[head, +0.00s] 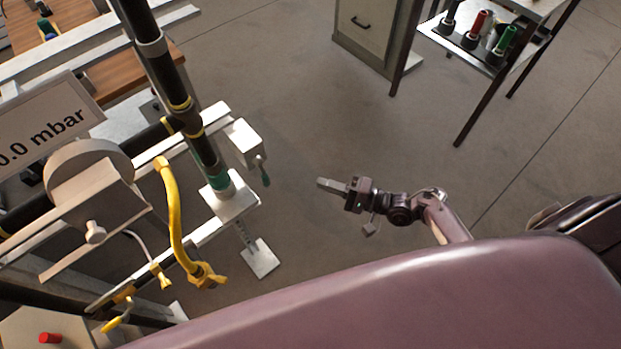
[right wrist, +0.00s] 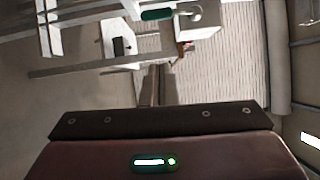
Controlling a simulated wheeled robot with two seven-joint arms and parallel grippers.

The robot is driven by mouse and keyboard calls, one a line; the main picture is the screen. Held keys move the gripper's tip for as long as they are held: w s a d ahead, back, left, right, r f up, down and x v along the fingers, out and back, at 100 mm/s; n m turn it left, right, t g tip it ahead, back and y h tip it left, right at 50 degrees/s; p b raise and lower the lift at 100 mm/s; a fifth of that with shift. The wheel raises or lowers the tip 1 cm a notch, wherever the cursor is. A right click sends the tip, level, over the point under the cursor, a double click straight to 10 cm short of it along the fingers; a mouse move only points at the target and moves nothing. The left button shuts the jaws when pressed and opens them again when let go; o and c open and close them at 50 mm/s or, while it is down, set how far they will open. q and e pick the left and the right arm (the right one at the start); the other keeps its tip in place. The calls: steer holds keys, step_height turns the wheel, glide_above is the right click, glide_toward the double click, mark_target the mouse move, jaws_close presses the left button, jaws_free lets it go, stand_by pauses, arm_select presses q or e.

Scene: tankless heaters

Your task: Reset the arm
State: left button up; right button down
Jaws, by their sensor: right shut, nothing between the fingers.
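My right gripper (head: 330,185) is shut and empty. It hangs over bare floor in the middle of the head view, with its fingertips pointing left toward the pipe rig and apart from it. In the right wrist view, its narrow fingers (right wrist: 158,84) show closed together above the dark gripper body. My right arm (head: 440,215) reaches in from the lower right. My left gripper and left arm are not in view.
A pressure display (head: 45,125) is at far left. A cabinet (head: 370,30) and a bottle shelf (head: 465,48) stand behind. Floor between is clear.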

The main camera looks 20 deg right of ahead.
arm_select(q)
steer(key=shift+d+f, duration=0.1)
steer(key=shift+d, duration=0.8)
arm_select(e)
steer(key=shift+v, duration=0.8)
steer(key=s+a+f+n+g+h, duration=0.15)
steer(key=s+f+h, duration=0.3)
steer(key=f, duration=0.75)
steer(key=s+f+n+g+h, duration=0.3)
steer(key=s+f, duration=0.3)
steer(key=f, duration=0.6)
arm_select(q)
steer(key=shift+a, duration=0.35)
arm_select(e)
steer(key=s+d+f+n+g+h, duration=0.2)
steer(key=s+f, duration=0.3)
steer(key=s, duration=0.5)
steer(key=s+d+f+n+g+h, duration=0.2)
steer(key=s+f+n+g+h, duration=0.2)
steer(key=s, duration=0.7)
step_height(320, 180, down, 2)
steer(key=shift+s+d+f, duration=0.15)
steer(key=shift+s+d, duration=0.1)
steer(key=shift+s, duration=0.1)
steer(key=shift+h, duration=0.25)
